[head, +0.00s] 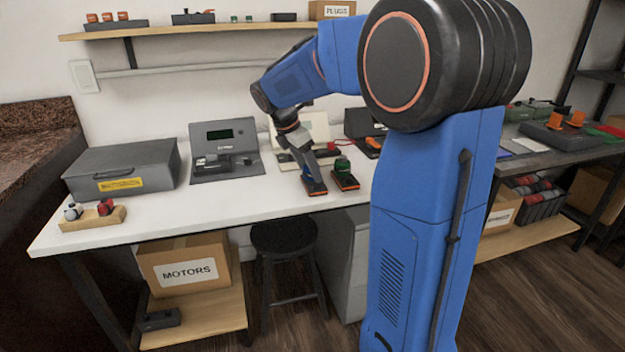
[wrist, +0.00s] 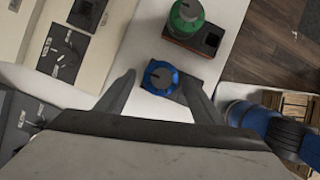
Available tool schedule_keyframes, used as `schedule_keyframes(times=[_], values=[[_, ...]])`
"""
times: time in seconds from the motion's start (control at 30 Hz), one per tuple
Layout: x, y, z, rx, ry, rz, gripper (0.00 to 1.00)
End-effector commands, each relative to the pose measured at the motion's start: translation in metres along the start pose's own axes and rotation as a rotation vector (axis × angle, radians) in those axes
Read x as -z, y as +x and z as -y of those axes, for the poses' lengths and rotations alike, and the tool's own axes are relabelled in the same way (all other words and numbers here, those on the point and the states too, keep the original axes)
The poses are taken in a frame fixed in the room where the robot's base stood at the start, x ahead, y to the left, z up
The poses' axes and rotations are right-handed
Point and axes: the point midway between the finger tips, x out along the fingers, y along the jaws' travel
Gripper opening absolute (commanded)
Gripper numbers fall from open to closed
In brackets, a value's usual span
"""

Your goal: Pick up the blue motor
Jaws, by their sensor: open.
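The blue motor (wrist: 161,78) shows in the wrist view as a round blue-rimmed part with a dark knob, on a dark base. My gripper (wrist: 164,86) is open, with one finger on each side of the blue motor; I cannot tell whether they touch it. In the head view my gripper (head: 313,176) points down over the white table, above a dark base with an orange edge (head: 316,189). The blue motor is hidden by the gripper there.
A green motor (head: 342,165) stands on a similar base just right of my gripper; it also shows in the wrist view (wrist: 187,17). A grey case (head: 120,165), a device with a screen (head: 222,136) and a wooden holder with small motors (head: 92,219) stand left. The white table (head: 215,205) is clear at front.

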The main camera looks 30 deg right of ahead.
Motion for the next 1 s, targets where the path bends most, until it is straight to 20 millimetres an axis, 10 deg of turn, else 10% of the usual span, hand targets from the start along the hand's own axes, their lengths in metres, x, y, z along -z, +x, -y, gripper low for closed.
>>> schedule_keyframes(times=[0.27, 0.47, 1.0], values=[[0.000, 0.003, 0.000, 0.000, 0.000, 0.000, 0.61], [0.000, 0.003, 0.000, -0.001, 0.000, 0.000, 0.16], [-0.012, -0.025, -0.001, -0.005, 0.001, 0.001, 0.16]])
